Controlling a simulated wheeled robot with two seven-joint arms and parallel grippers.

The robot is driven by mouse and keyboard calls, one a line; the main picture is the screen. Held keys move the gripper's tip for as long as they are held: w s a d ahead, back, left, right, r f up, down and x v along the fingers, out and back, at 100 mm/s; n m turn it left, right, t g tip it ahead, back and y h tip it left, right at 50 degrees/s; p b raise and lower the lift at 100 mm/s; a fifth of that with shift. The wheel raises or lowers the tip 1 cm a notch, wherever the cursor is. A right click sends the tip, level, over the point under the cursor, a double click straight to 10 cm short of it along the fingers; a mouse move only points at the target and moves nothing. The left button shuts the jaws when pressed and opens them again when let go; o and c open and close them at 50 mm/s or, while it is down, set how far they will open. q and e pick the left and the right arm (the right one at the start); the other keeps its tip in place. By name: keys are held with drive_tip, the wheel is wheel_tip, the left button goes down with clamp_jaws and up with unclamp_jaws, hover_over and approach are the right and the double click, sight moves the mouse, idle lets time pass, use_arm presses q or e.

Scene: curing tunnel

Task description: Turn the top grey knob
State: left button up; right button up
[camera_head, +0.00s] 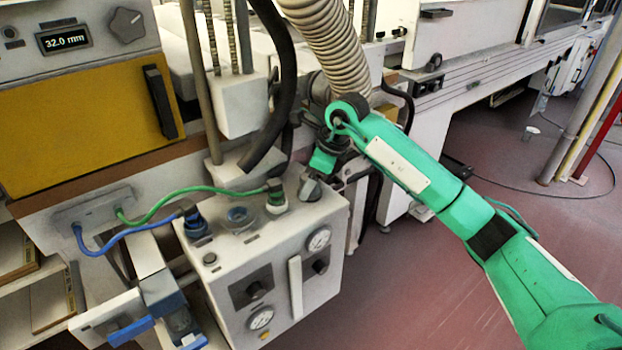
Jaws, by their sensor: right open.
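A grey knob (310,188) stands on the top face of the light grey control box (222,268), near its far right corner. My right gripper (322,164), at the end of the green arm, is just above and beside this knob. Its jaws are open, but the fingers are small and dark, and I cannot tell whether they touch the knob. Another dark grey knob (127,25) is on the panel at the upper left, beside a display reading 32.0 mm. My left gripper is not in view.
A green hose fitting (276,197) and a blue fitting (196,223) stand on the box top. A thick black hose (277,110) and a ribbed duct (333,45) hang close to my right gripper. Open floor (440,285) lies at the right.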

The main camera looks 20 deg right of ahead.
drive_tip(key=c, duration=1)
drive_tip(key=shift+o, duration=0.2)
